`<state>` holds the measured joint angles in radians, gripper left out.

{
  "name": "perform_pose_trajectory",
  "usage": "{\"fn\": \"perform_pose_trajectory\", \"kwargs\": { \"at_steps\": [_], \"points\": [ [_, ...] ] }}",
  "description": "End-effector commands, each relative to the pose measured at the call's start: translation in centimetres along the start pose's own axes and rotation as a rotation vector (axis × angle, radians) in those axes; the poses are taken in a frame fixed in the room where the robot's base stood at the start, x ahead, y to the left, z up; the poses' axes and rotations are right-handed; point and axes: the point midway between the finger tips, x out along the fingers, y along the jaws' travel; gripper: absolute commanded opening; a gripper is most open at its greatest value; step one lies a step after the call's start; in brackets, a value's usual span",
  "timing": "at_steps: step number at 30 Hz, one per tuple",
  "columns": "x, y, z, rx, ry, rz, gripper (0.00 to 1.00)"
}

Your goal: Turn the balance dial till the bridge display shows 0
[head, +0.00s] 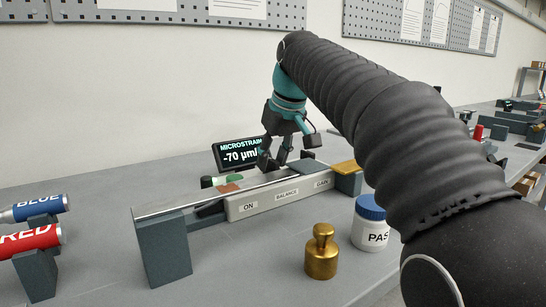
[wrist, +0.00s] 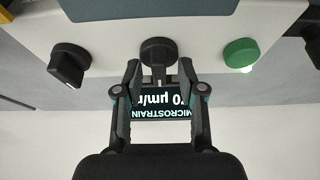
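The bridge display (head: 238,153) reads "MICROSTRAIN -70 µm/m" in the head view; its screen (wrist: 160,100) also shows upside down in the wrist view, partly hidden by my fingers. The balance dial (wrist: 158,50) is the black middle knob on the pale panel in the wrist view, with its pointer toward my gripper. My gripper (wrist: 160,74) is open, its two fingertips apart at either side of the dial's near end. I cannot tell whether they touch it. In the head view my gripper (head: 276,162) is above the BALANCE label and the dial is hidden.
In the wrist view a black knob (wrist: 70,64) is left of the dial and a green button (wrist: 240,54) right. A brass weight (head: 321,252) and a blue-lidded jar (head: 369,225) stand in front of the panel box (head: 262,203). Blue and red cylinders (head: 30,240) are at left.

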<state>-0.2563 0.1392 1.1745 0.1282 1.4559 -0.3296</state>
Motion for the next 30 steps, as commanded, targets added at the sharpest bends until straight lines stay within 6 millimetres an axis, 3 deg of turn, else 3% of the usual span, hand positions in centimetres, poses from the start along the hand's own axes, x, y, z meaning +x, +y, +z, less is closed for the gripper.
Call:
{"fn": "perform_pose_trajectory", "kwargs": {
  "at_steps": [4,9,20,30],
  "points": [
    [-0.01,0.00,-0.01,0.000,0.000,0.000,0.40],
    [-0.02,0.01,-0.01,0.000,0.000,0.000,0.00],
    [-0.02,-0.07,-0.01,0.021,0.000,0.008,0.00],
    [0.02,-0.22,-0.07,0.195,-0.001,0.081,0.00]
  ]
}}
